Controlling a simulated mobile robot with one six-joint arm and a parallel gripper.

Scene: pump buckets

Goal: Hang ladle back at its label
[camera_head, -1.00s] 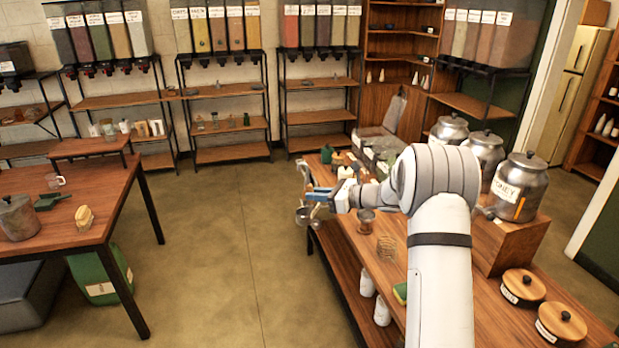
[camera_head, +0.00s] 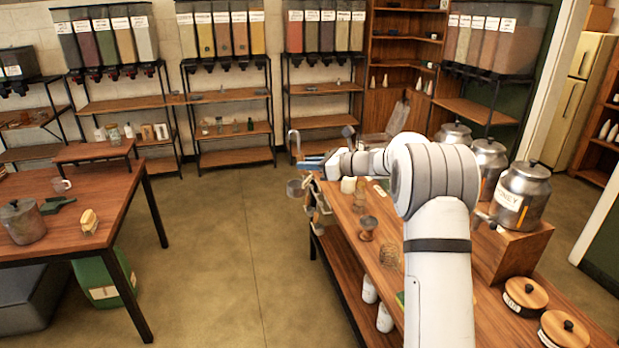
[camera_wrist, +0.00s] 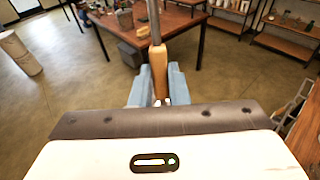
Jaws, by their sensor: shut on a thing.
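My gripper (camera_head: 312,161), with blue fingers, is at the far left corner of the wooden counter (camera_head: 378,238). In the wrist view its fingers are shut on the wooden handle of the ladle (camera_wrist: 156,55), whose metal shaft runs up out of the picture. In the head view a thin metal piece rises beside the fingers, and a round metal bowl (camera_head: 297,188) shows just below them, seemingly the ladle's. Small pale and metal things (camera_head: 321,205) hang along the counter's left side below the gripper. I cannot read a ladle label there.
A wooden goblet-like item (camera_head: 368,227) and a wire whisk-like item (camera_head: 390,254) stand on the counter. Metal canisters (camera_head: 522,195) stand on its right. A table (camera_head: 100,195) is at left, with open floor (camera_head: 235,235) between. Dispenser shelves (camera_head: 230,100) line the back wall.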

